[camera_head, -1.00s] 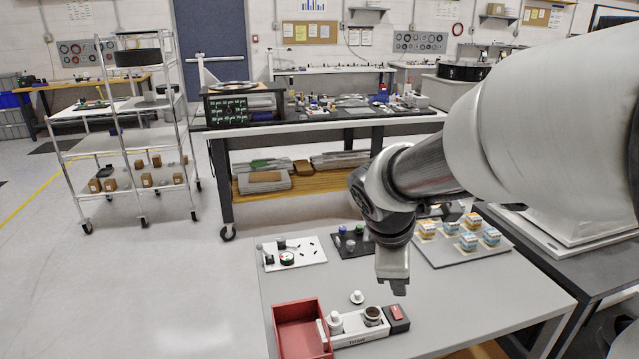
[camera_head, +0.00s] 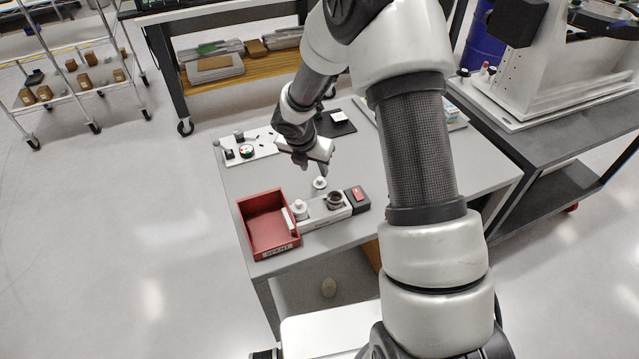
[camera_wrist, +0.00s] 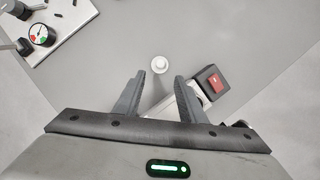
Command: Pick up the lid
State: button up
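The lid (camera_head: 320,183), a small white round piece with a knob, lies on the grey table just behind the white fixture. In the wrist view the lid (camera_wrist: 160,64) lies ahead of the gap between my fingertips, with nothing touching it. My gripper (camera_head: 309,166) hangs above and behind the lid in the head view. In the wrist view my gripper (camera_wrist: 161,82) has its two fingers spread and nothing between them. The white fixture (camera_head: 320,215) holds a dark-rimmed cup (camera_head: 334,200) and a white knobbed piece (camera_head: 300,208).
A red bin (camera_head: 268,252) stands left of the fixture. A black box with a red switch (camera_head: 357,198) adjoins its right end. A white board with a gauge (camera_head: 262,149) lies at the table's back left. Bare grey table (camera_head: 225,185) surrounds the lid.

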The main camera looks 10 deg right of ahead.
aim_at(320, 178)
jog(key=x, duration=0.8)
jog(key=shift+w+d+f, duration=0.2)
jog(key=shift+w+d, duration=0.05)
jog(key=shift+w, duration=0.05)
grip_shut()
